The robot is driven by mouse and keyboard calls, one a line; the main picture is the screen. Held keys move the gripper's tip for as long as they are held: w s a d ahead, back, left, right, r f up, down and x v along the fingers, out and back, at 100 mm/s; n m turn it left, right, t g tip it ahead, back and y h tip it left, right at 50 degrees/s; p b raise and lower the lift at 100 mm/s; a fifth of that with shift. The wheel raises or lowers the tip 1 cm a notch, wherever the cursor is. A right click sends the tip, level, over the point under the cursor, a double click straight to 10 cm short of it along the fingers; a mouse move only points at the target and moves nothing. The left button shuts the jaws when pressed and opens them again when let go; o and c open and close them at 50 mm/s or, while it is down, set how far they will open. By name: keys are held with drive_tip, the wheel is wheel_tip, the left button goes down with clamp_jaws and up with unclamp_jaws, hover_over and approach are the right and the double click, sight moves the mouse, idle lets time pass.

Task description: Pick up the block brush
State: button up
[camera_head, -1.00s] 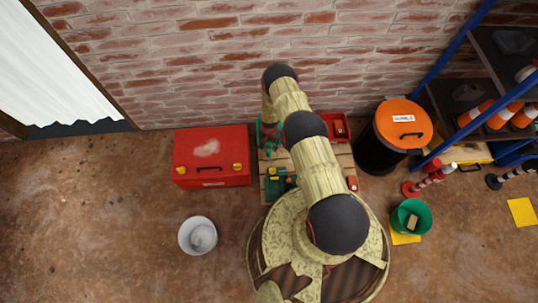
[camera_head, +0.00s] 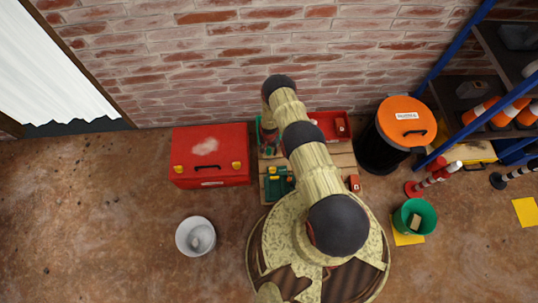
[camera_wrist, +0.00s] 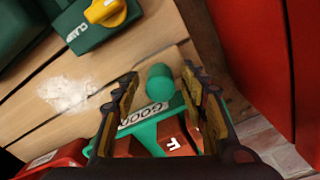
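In the wrist view a green tool (camera_wrist: 150,132) with a round knob (camera_wrist: 160,78) and a white label reading "GOOD…" lies over red-brown pieces marked with a white F; it looks like the block brush, but I cannot be sure. My gripper (camera_wrist: 160,84) is open, its two fingers on either side of the knob, with gaps visible at both sides. The lower part of the tool is hidden by the fingers and palm. In the head view my arm covers most of this spot, and only bits of green (camera_head: 268,140) show beside it.
A wooden surface (camera_head: 342,158) bears a green clamp with a yellow knob (camera_wrist: 105,12) and a red tray (camera_head: 330,118). A red toolbox (camera_head: 210,168) stands close left. A black bin with orange lid (camera_head: 405,122) stands right. A white bucket (camera_head: 195,237) and green bucket (camera_head: 413,218) are in front.

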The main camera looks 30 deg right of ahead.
drive_tip(key=c, duration=1)
clamp_jaws()
